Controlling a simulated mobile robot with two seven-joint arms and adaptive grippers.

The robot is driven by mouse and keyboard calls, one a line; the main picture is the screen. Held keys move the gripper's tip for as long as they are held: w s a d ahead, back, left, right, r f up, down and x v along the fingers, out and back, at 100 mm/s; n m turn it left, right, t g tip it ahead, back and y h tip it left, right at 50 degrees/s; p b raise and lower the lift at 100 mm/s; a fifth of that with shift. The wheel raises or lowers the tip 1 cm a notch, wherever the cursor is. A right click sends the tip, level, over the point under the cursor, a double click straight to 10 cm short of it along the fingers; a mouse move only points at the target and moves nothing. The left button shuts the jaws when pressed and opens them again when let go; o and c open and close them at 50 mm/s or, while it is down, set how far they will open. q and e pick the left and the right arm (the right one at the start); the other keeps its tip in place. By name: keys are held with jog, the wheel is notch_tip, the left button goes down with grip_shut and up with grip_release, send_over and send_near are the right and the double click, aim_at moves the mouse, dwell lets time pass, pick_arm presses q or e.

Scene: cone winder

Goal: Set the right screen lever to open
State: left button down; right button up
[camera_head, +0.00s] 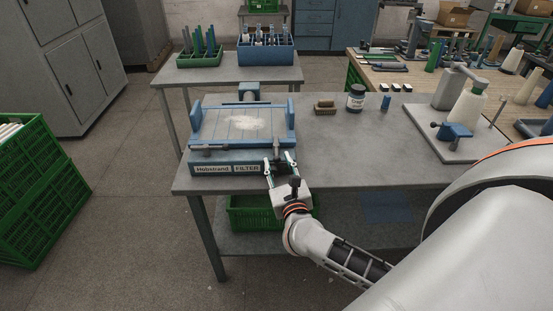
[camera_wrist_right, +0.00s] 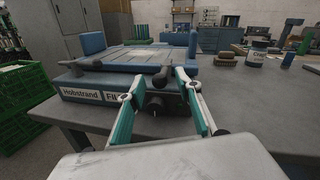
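The blue filter unit (camera_head: 197,135), labelled "Hobstrand FILTER", stands at the table's left end with a pale patch on its flat top. The right screen lever (camera_wrist_right: 160,76) has a dark, rounded handle at the unit's front right corner. My right gripper (camera_head: 279,159) is at that corner, just in front of the lever. In the right wrist view its two fingers (camera_wrist_right: 160,82) are apart, and the lever's handle shows between their tips; I cannot tell whether they touch it. The left lever (camera_wrist_right: 91,64) lies along the unit's front edge. My left gripper is not in view.
A brush (camera_head: 325,107), a dark jar (camera_head: 356,97) and a small blue cylinder (camera_head: 385,103) stand behind on the grey table (camera_head: 345,148). A board with a white cone (camera_head: 468,108) is at the right. The table's middle is clear.

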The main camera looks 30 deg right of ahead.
aim_at(276, 151)
jog(key=shift+x, duration=1.05)
grip_shut()
